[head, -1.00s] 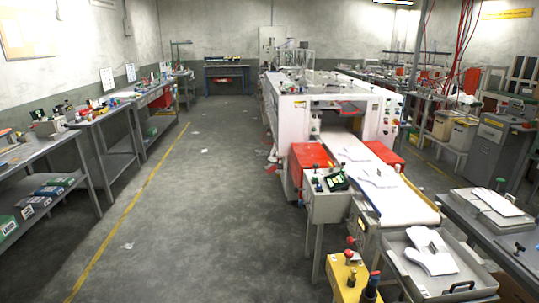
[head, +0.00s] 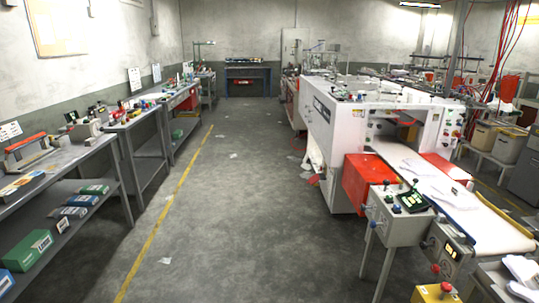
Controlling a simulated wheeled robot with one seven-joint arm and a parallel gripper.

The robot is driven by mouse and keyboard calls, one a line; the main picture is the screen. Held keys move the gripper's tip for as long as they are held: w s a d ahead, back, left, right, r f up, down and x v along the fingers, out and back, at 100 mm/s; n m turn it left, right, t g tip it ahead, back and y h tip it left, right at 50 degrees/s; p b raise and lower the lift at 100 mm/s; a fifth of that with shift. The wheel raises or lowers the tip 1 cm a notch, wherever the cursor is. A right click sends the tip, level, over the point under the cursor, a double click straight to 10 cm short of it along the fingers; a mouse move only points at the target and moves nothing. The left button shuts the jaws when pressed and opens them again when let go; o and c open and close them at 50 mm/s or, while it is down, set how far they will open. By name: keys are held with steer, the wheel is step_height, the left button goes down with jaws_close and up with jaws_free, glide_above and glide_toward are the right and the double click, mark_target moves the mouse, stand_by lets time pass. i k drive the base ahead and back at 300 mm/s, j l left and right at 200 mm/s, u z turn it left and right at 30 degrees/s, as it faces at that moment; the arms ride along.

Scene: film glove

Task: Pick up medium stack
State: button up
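A white stack (head: 418,172) lies on the white conveyor belt (head: 500,236) of the packing machine at the right. More white sheets or film gloves (head: 524,268) show in the bottom right corner, cut off by the picture edge. I cannot tell which of these is the medium stack. My gripper is not in view.
The white machine (head: 335,135) stands right of centre, with a red box (head: 368,180) and a control box (head: 398,215) at its near end. Grey workbenches (head: 60,158) line the left wall. The grey floor (head: 235,220) between is clear apart from scraps.

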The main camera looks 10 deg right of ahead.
mark_target(454, 197)
steer(key=i+z, duration=0.2)
steer(key=i, duration=0.35)
steer(key=i+j+z, duration=0.25)
steer(key=i, duration=0.25)
steer(key=i+j+z, duration=0.2)
steer(key=i, duration=0.35)
steer(key=i+l+z, duration=0.1)
steer(key=i+z, duration=0.25)
steer(key=i, duration=0.3)
steer(key=i+z, duration=0.35)
steer(key=i, duration=0.3)
steer(key=i+j+z, duration=0.35)
steer(key=i, duration=0.3)
steer(key=i+z, duration=0.25)
steer(key=i, duration=0.25)
